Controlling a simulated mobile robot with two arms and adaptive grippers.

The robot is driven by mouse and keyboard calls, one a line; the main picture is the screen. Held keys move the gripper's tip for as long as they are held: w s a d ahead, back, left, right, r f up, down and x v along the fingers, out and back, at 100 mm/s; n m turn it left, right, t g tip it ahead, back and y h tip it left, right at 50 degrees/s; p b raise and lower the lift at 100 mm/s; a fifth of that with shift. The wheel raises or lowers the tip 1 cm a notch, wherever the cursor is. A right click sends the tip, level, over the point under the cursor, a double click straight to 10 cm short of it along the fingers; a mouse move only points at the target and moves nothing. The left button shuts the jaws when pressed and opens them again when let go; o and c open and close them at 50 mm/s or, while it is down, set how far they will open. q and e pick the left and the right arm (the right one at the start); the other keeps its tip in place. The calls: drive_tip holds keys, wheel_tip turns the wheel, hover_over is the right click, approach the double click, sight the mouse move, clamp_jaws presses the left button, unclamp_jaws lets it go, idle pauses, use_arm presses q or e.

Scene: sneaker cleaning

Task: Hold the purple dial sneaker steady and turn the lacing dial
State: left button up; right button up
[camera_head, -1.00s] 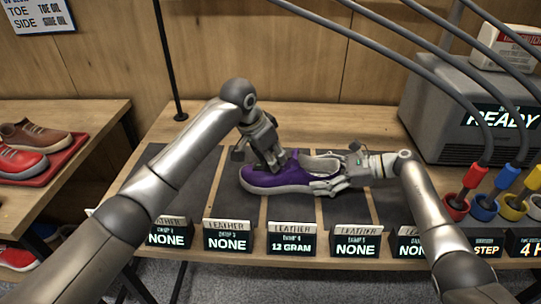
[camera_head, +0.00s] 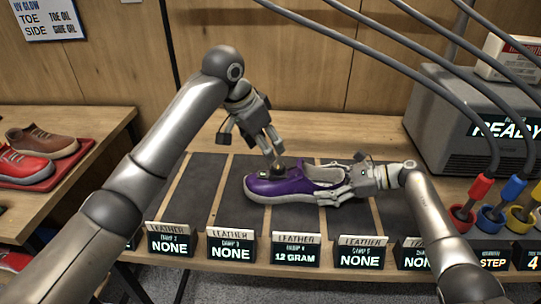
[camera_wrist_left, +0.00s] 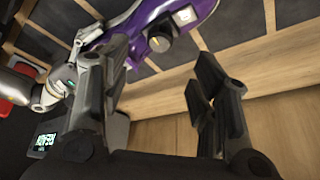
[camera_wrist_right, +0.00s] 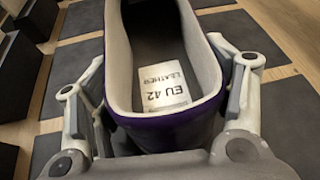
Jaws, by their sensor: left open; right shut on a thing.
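The purple sneaker (camera_head: 283,187) lies on the dark mat with its toe to the left and its heel to the right. Its dark lacing dial (camera_head: 278,172) stands on the top; it also shows in the left wrist view (camera_wrist_left: 161,33). My right gripper (camera_head: 343,185) is shut on the heel, one finger on each side; the right wrist view shows the opening and an EU 42 leather label (camera_wrist_right: 163,84) inside. My left gripper (camera_head: 270,150) is open, above and behind the dial, its fingers apart and clear of it in the left wrist view (camera_wrist_left: 165,85).
A row of leather signs (camera_head: 296,249) lines the front edge of the table. Red and blue holders with cables (camera_head: 489,209) stand at the right, below a grey machine (camera_head: 470,120) reading READY. Other shoes (camera_head: 25,168) sit on a red tray at the left. The mat left of the sneaker is clear.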

drive_tip(key=shift+f, duration=0.1)
use_arm(q)
drive_tip(key=shift+v, duration=1.2)
use_arm(e)
drive_tip(key=o, duration=0.9)
drive_tip(key=shift+c, duration=0.2)
drive_tip(key=o, duration=0.4)
drive_tip(key=shift+o, duration=0.2)
drive_tip(key=v, duration=0.7)
drive_tip(key=shift+d, duration=0.25)
